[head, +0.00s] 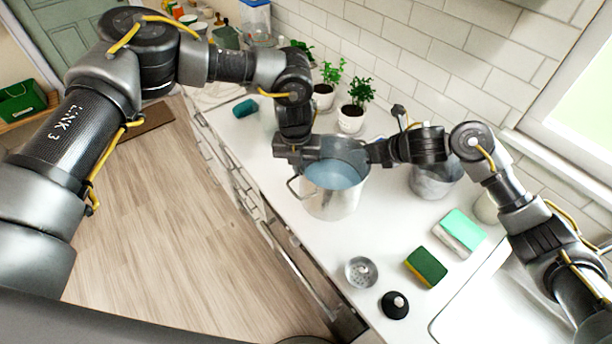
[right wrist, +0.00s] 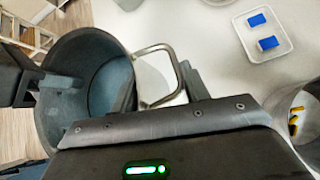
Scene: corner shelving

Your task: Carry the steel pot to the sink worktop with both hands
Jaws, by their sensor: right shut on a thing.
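The steel pot (head: 334,204) is upright over the white worktop, with a bluish inside; I cannot tell whether its base touches the worktop. It fills the left of the right wrist view (right wrist: 55,125). My right gripper (head: 374,152) is at its far right side. In the right wrist view its fingers (right wrist: 160,88) stand either side of the looped handle (right wrist: 165,50), shut on it. My left gripper (head: 298,153) is at the pot's left rim, above the other handle (head: 292,187), which sticks out visibly. Its fingertips are not clear.
A second steel pot (head: 433,182) stands close on the right. A green sponge (head: 426,266), a strainer (head: 361,272), a black plug (head: 394,305) and a mint block (head: 461,230) lie before the sink (head: 490,310). Potted plants (head: 351,119) stand behind. The worktop's front edge is near.

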